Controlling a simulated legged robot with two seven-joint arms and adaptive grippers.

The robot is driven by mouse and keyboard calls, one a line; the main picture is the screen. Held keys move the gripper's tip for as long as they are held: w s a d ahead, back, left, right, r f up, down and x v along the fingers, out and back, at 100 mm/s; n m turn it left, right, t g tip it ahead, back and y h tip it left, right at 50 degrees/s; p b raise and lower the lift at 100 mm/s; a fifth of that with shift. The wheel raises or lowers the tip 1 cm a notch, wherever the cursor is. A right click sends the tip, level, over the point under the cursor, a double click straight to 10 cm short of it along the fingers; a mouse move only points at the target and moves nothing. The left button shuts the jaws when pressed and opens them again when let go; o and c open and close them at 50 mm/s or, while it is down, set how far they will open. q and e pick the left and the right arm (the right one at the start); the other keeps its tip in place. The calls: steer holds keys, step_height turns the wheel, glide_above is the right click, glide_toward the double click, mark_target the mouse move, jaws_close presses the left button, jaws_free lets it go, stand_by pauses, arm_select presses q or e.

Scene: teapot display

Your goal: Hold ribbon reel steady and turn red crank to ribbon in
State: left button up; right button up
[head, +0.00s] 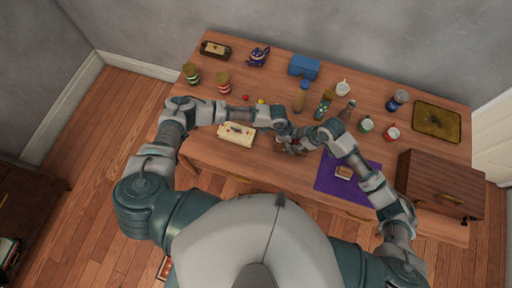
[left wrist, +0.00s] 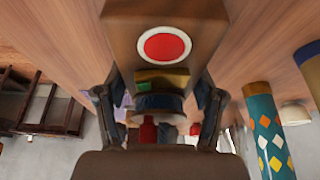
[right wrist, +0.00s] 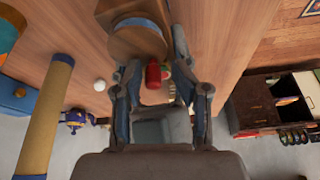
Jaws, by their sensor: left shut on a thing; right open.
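The ribbon reel is a wooden block with a red disc (left wrist: 165,46) on its face in the left wrist view. It is mostly hidden under my grippers in the head view. My left gripper (left wrist: 160,88) is shut on the reel, its fingers on either side of the wood. In the right wrist view the reel's rounded wooden side (right wrist: 138,38) shows, with the red crank handle (right wrist: 153,78) standing out from it. My right gripper (right wrist: 153,90) is open, with the handle between its spread fingers. I cannot tell whether a finger touches it.
A purple mat (head: 333,188) with a small block lies right of the grippers. A wooden cabinet (head: 440,184) stands at the right end. A cream board (head: 236,134) lies to the left. Bottles, cups and a blue box (head: 304,66) stand behind.

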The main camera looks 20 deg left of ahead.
steer(key=n+g, duration=0.1)
steer(key=n, duration=0.1)
steer(key=d+n+g, duration=0.1)
steer(key=n, duration=0.2)
steer(key=shift+d+n, duration=0.1)
steer(key=shift+n, duration=0.2)
steer(key=n, duration=0.2)
steer(key=n+g, duration=0.1)
steer(key=shift+w+d+h, duration=0.1)
steer(key=shift+d+h, duration=0.15)
steer(key=shift+h, duration=0.05)
steer(key=shift+w+d+r+n+g, duration=0.15)
steer(key=shift+n+g, duration=0.15)
steer(key=shift+n, duration=0.4)
steer(key=v, duration=1.1)
steer(key=s+a+f+m+g+y, duration=0.1)
steer(key=s+a+f+m+g, duration=0.4)
steer(key=s+a, duration=0.7)
steer(key=s+a+f+m+t+y, duration=0.1)
steer(key=a+m+t+y, duration=0.3)
steer(key=a+t, duration=0.3)
steer(key=shift+s+a+f+m+t+y, duration=0.35)
steer(key=shift+a+f+y, duration=0.1)
steer(key=shift+y, duration=0.45)
